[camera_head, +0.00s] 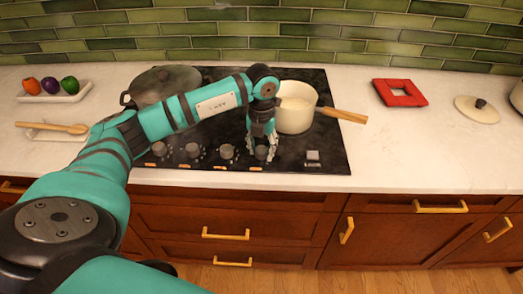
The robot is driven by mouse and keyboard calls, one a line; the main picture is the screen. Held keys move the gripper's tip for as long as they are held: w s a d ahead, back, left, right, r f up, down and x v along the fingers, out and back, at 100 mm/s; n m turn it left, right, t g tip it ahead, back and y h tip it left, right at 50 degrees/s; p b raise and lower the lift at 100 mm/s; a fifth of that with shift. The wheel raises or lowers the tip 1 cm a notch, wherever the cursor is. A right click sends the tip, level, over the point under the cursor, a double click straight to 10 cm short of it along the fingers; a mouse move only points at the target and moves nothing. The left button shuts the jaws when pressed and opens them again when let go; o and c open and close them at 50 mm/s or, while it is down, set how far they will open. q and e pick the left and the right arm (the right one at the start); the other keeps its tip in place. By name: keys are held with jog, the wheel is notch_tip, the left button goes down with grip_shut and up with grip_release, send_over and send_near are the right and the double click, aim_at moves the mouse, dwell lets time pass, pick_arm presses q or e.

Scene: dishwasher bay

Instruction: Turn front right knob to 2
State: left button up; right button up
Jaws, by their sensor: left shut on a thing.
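The black cooktop (325,128) has a row of several grey knobs along its front edge. My left gripper (262,152) points down at the rightmost knob (261,154), with its fingers shut around it. The fingers partly hide this knob, and its setting cannot be read. The other knobs, such as this one (226,152), stand free to the left. Small orange marks show in front of the knobs. My right gripper is not in view.
A cream pot (297,118) with a wooden handle (345,116) stands just behind my gripper. A dark lidded pot (165,85) is at the back left, behind my arm. A red trivet (399,93) and a cream lid (477,109) lie on the right counter.

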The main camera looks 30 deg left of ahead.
aim_at(261, 149)
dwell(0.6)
pick_arm(q)
jog(key=o, duration=1.2)
jog(key=shift+c, duration=0.2)
notch_tip(261, 149, up, 12)
